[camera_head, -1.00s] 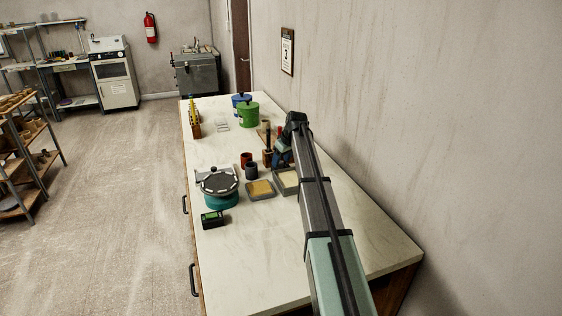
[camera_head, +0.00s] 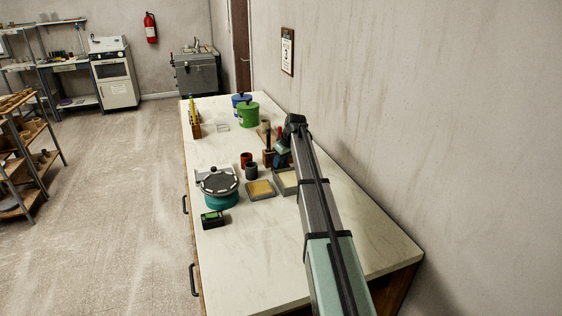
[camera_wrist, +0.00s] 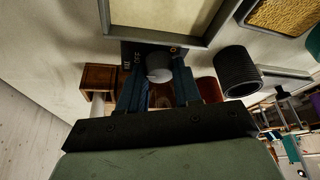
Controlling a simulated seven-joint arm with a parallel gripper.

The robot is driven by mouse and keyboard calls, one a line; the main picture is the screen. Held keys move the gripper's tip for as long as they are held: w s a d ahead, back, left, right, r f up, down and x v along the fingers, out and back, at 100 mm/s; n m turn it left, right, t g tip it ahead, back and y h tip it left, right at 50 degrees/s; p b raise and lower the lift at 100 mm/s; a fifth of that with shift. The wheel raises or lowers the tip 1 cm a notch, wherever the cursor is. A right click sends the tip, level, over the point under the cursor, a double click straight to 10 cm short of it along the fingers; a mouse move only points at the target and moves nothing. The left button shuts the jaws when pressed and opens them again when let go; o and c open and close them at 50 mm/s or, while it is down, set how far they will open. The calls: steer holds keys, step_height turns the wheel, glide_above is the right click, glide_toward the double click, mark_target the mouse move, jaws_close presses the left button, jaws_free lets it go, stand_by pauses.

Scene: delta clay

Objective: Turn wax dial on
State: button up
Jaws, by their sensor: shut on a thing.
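In the wrist view, the pale grey round dial (camera_wrist: 159,67) is on the dark front panel (camera_wrist: 133,57) of a box with small white markings and a small orange spot. My gripper (camera_wrist: 159,78) has its two dark blue fingers on either side of the dial and is shut on it. The dial's pointer position cannot be made out. Just above the panel is a square, light-rimmed tray (camera_wrist: 213,28) with a pale inside. In the head view, my gripper (camera_head: 282,158) is low at the far side of the cream tray (camera_head: 286,181); the dial is hidden there.
A dark ribbed cup (camera_wrist: 237,85) and a reddish-brown cup (camera_wrist: 209,90) stand close beside my fingers. The near worktop is clear.

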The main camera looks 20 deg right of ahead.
steer(key=shift+m, duration=0.3)
steer(key=shift+c, duration=0.3)
steer(key=shift+a+m+h, duration=0.1)
steer(key=shift+m+h, duration=0.5)
steer(key=shift+m, duration=0.5)
steer(key=m+h, duration=0.1)
steer(key=m, duration=0.3)
steer(key=shift+a+m+h, duration=0.1)
steer(key=shift+m+h, duration=0.2)
steer(key=shift+h, duration=0.1)
steer(key=m+h, duration=0.1)
steer(key=m, duration=0.2)
steer(key=shift+w+a+m, duration=0.1)
steer(key=shift+m, duration=0.2)
steer(key=m+g+h, duration=0.1)
steer(key=m, duration=0.2)
steer(key=shift+w+m, duration=0.1)
steer(key=shift+m, duration=0.2)
steer(key=m+g, duration=0.1)
steer(key=m, duration=0.1)
steer(key=m+g+h, duration=0.1)
steer(key=m, duration=0.2)
steer(key=shift+w+a, duration=0.1)
steer(key=shift+w, duration=0.05)
steer(key=shift+m+g, duration=0.9)
steer(key=shift+m, duration=1.2)
